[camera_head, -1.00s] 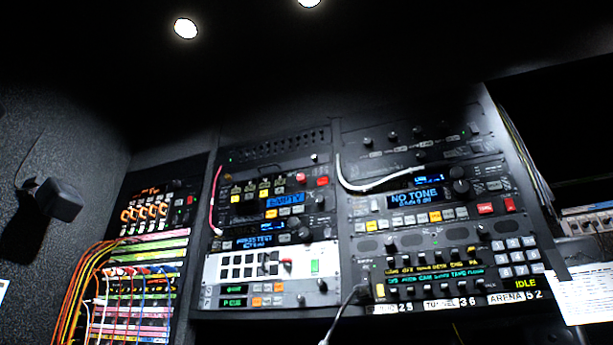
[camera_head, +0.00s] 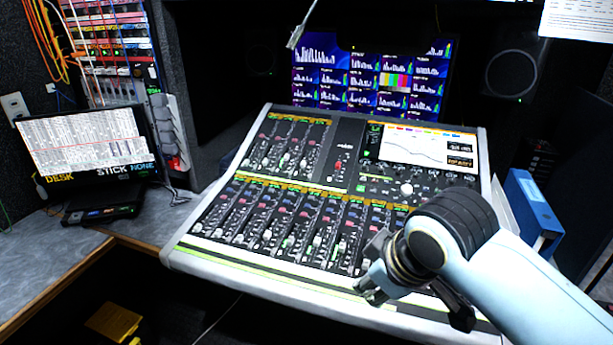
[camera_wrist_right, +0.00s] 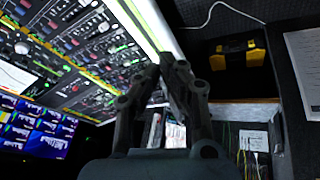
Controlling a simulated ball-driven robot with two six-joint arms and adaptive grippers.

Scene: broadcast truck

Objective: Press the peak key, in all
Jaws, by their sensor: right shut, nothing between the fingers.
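A mixing console (camera_head: 335,190) with rows of faders, knobs and small lit keys fills the middle of the head view. It shows at the upper left of the right wrist view (camera_wrist_right: 85,45). I cannot make out a key labelled peak; the key lettering is too small to read. My right gripper (camera_head: 368,288) is shut and empty, over the console's front right edge, and hides part of it. In the wrist view its fingers (camera_wrist_right: 163,66) meet close to the console's pale edge; I cannot tell whether they touch it. My left gripper is not in view.
A large screen (camera_head: 365,80) with coloured meters stands behind the console. A small monitor (camera_head: 88,145) reading DESK, STICK and NONE stands on the left counter (camera_head: 40,260). A blue binder (camera_head: 533,205) is at the right. A yellow and black case (camera_wrist_right: 238,52) lies below.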

